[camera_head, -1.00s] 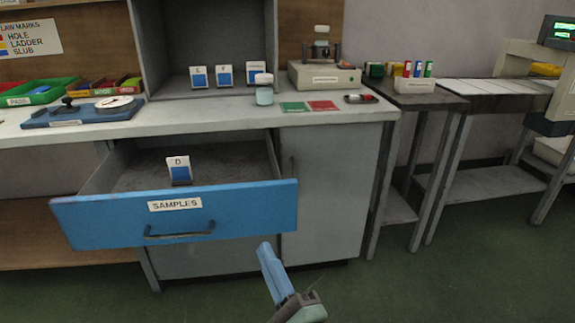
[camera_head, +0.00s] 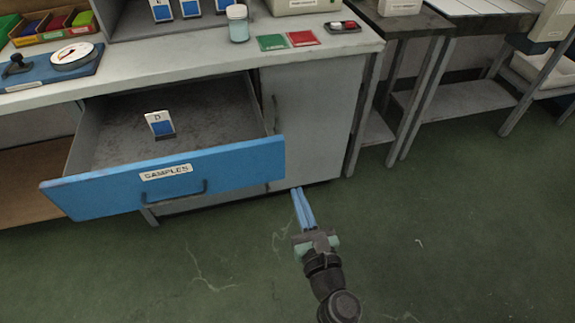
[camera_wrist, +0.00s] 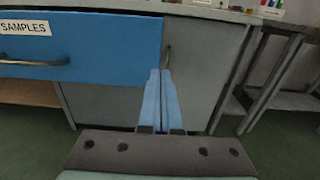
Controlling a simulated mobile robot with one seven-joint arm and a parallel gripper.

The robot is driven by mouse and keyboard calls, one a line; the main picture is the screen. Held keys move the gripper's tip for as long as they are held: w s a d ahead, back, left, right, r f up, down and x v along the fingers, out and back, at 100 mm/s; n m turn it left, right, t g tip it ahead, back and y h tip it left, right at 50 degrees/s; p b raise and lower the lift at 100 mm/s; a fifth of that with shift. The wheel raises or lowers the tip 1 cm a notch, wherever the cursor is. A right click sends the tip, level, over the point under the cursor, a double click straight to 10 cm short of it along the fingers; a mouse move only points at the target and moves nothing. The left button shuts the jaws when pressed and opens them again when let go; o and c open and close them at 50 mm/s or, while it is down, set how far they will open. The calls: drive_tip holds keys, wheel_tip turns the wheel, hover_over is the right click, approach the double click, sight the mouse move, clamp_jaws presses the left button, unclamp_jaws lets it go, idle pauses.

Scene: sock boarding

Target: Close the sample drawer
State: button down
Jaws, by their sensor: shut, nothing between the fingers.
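The sample drawer (camera_head: 225,165) is pulled out of the grey bench. Its blue front carries a "SAMPLES" label and a dark bar handle (camera_head: 175,193). A sample card marked D (camera_head: 158,123) stands inside on the drawer floor. My gripper (camera_head: 297,190) is shut and empty, to the right of the drawer front's right end in the head view. In the wrist view my gripper (camera_wrist: 160,73) points forward, its tips by the right edge of the blue drawer front (camera_wrist: 110,50). I cannot tell whether they touch it. The handle also shows at the left (camera_wrist: 35,62).
The bench top (camera_head: 200,62) holds a jar (camera_head: 238,23), a green card (camera_head: 272,42), a red card (camera_head: 303,38) and a blue board (camera_head: 50,70). Side tables (camera_head: 410,45) stand to the right. The green floor (camera_head: 440,230) in front is clear.

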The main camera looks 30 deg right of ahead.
sight(284, 158)
drive_tip(key=b+x, duration=0.1)
drive_tip(key=x, duration=0.8)
